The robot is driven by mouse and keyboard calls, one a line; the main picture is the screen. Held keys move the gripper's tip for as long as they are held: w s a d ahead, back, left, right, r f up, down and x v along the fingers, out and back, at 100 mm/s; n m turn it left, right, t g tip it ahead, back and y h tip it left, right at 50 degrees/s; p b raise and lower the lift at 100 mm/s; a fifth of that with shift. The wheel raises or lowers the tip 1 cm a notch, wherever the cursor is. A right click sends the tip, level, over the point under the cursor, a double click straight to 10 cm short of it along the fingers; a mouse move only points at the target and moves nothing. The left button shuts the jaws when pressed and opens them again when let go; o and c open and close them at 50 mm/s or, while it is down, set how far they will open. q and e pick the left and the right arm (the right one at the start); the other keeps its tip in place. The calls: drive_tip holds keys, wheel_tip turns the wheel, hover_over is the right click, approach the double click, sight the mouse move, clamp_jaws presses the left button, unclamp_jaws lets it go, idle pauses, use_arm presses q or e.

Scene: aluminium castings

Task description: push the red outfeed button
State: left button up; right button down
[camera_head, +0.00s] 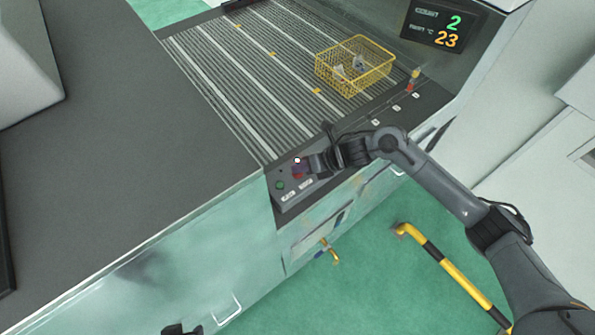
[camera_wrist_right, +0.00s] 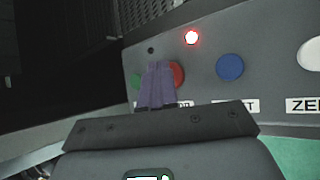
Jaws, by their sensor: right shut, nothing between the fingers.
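The red button (camera_wrist_right: 179,74) sits on the dark control panel, partly hidden behind my right fingers in the right wrist view. In the head view, a sliver of red (camera_head: 297,175) shows by the fingertips. My right gripper (camera_head: 304,167) is shut and empty, and its purple-grey fingers (camera_wrist_right: 158,70) are over the left part of the button in the wrist view. I cannot tell whether the fingertips touch it. A dark part at the bottom edge of the head view may be my left gripper (camera_head: 182,330); its fingers are not clear.
A green button (camera_head: 280,185) lies left of the red one, a blue button (camera_wrist_right: 230,67) right of it in the wrist view. A red lamp (camera_wrist_right: 191,37) glows above. A yellow basket (camera_head: 355,68) with pale parts stands on the slatted conveyor (camera_head: 240,75). A striped rail (camera_head: 450,265) stands lower right.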

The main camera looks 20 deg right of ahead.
drive_tip(key=shift+r, duration=0.15)
drive_tip(key=shift+r+p, duration=0.5)
drive_tip(key=shift+r, duration=0.25)
drive_tip(key=shift+r+p, duration=1.55)
drive_tip(key=shift+r, duration=0.95)
